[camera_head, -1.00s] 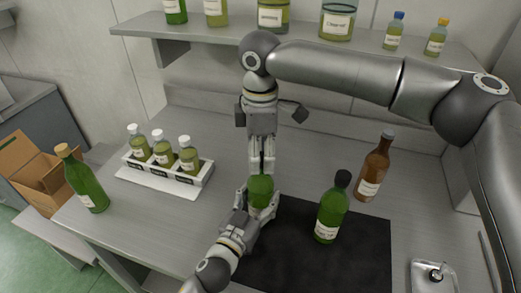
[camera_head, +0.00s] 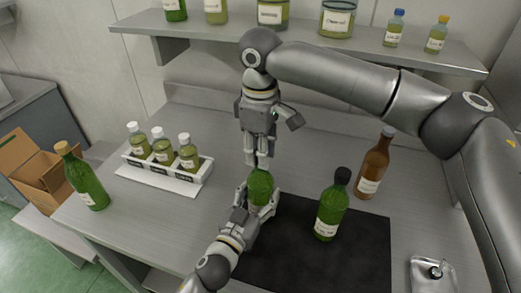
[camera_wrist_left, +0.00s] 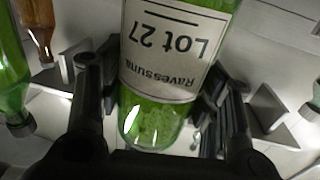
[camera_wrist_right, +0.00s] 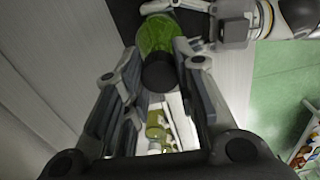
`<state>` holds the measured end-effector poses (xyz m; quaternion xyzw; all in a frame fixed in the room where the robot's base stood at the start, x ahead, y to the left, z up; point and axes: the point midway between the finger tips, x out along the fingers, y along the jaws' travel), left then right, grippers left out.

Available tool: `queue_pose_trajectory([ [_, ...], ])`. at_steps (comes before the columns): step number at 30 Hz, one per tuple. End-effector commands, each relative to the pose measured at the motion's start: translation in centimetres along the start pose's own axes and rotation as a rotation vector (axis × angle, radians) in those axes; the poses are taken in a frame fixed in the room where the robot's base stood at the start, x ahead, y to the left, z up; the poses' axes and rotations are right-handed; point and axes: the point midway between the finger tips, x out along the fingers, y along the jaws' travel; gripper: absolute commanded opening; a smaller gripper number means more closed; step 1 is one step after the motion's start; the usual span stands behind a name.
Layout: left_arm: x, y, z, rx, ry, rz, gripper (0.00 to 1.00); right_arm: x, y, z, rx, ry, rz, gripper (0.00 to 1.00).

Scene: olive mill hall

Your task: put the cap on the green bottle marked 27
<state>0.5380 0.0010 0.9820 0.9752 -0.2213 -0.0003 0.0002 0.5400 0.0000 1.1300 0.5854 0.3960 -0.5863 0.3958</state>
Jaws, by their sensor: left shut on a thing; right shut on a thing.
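The green bottle (camera_head: 260,188) stands near the left edge of the dark mat. My left gripper (camera_head: 258,208) is shut around its body. In the left wrist view its label (camera_wrist_left: 165,45) reads "Lot 27", upside down. My right gripper (camera_head: 258,163) points down directly over the bottle's top. In the right wrist view it is shut on a dark cap (camera_wrist_right: 158,72), which lines up with the green bottle (camera_wrist_right: 158,35). The cap is hidden in the head view. I cannot tell whether it touches the bottle's neck.
A black-capped green bottle (camera_head: 331,212) and a brown bottle (camera_head: 373,167) stand to the right. A white rack (camera_head: 172,172) with small bottles is at left, and a corked green bottle (camera_head: 85,182) beyond it. A metal dish (camera_head: 421,281) lies front right. A shelf (camera_head: 300,42) spans the back.

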Motion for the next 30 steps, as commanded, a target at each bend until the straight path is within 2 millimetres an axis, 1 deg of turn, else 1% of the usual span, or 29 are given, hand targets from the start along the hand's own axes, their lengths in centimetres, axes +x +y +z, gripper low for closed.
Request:
queue_pose_trajectory([
  [1, 0.0, 0.0, 0.0, 0.001, 0.0, 0.001, 0.0, 0.0, 0.0, 0.0, -0.001, 0.001, 0.0, 0.0],
  [2, 0.0, 0.0, 0.0, 0.001, 0.0, 0.001, 0.0, 0.0, 0.0, 0.0, -0.001, 0.001, 0.001, 0.3],
  [7, 0.0, 0.0, 0.0, 0.001, 0.0, 0.001, 0.0, 0.0, 0.0, 0.0, -0.002, 0.001, 0.001, 0.51],
  [16, 0.0, 0.0, 0.0, 0.001, 0.0, 0.001, 0.0, -0.1, 0.0, 0.0, -0.003, 0.001, 0.001, 0.51],
  [20, 0.0, 0.0, 0.0, 0.001, 0.0, 0.0, 0.0, -0.9, 0.0, -0.1, -0.003, 0.002, 0.002, 0.51],
  [23, 0.0, 0.0, 0.0, 0.001, 0.0, 0.0, 0.0, -2.6, 0.1, -0.1, -0.003, 0.004, 0.003, 0.51],
  [30, 0.0, 0.0, 0.0, 0.0, 0.0, 0.0, 0.0, -7.8, 0.0, -0.1, -0.003, 0.003, 0.002, 0.51],
])
